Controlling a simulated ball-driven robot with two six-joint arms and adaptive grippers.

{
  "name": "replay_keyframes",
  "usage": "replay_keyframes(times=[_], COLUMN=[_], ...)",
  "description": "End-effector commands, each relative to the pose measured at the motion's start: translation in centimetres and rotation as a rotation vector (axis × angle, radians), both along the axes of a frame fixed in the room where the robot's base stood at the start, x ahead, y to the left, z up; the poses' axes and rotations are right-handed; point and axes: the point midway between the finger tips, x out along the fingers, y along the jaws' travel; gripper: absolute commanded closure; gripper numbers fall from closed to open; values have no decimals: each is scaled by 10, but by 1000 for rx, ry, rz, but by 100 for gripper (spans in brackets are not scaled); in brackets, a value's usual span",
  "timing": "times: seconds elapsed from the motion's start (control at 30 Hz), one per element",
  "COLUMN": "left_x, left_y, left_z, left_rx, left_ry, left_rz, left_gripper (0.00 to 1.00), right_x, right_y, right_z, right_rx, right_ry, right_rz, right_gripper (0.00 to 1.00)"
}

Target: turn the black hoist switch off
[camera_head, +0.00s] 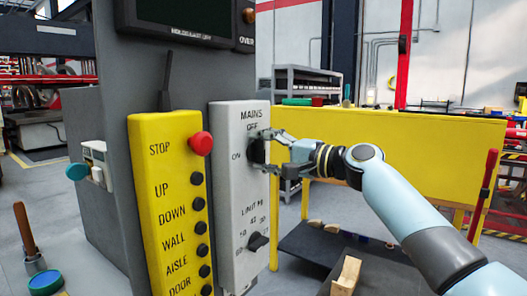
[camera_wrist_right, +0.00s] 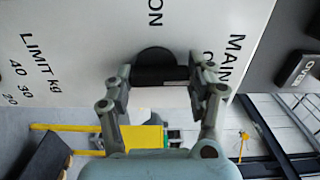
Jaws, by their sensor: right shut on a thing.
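The black hoist switch (camera_head: 256,151) is a round knob under the words MAINS and OFF on the light grey panel (camera_head: 228,130), with ON to its left. In the wrist view the knob (camera_wrist_right: 155,58) has a dark bar running left to right, roughly along the MAINS side; which end is its pointer is hidden. My right gripper (camera_head: 268,150) reaches in from the right and is shut on the knob. Its fingers stand at both ends of the bar in the wrist view (camera_wrist_right: 160,80). My left gripper is out of view.
A yellow panel (camera_head: 165,210) with a red STOP button (camera_head: 201,143) and several black buttons stands left of the switch. A black LIMIT kg dial (camera_head: 258,242) sits below it. A yellow barrier (camera_head: 430,145) stands behind my right arm.

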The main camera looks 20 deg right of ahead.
Motion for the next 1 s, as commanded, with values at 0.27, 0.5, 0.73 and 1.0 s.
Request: replay_keyframes(times=[0.27,0.5,0.73,1.0], left_x=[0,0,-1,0], left_y=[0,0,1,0], left_z=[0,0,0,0], left_rx=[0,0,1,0], left_ry=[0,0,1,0], left_rz=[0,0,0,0], left_gripper=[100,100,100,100], right_x=[0,0,-13,-60], right_y=[0,0,-11,-48], right_z=[-1,-1,-2,-2], right_rx=[-2,-1,-5,-8], right_ry=[2,0,1,2], right_rz=[0,0,-2,0], right_gripper=[23,19,19,19])
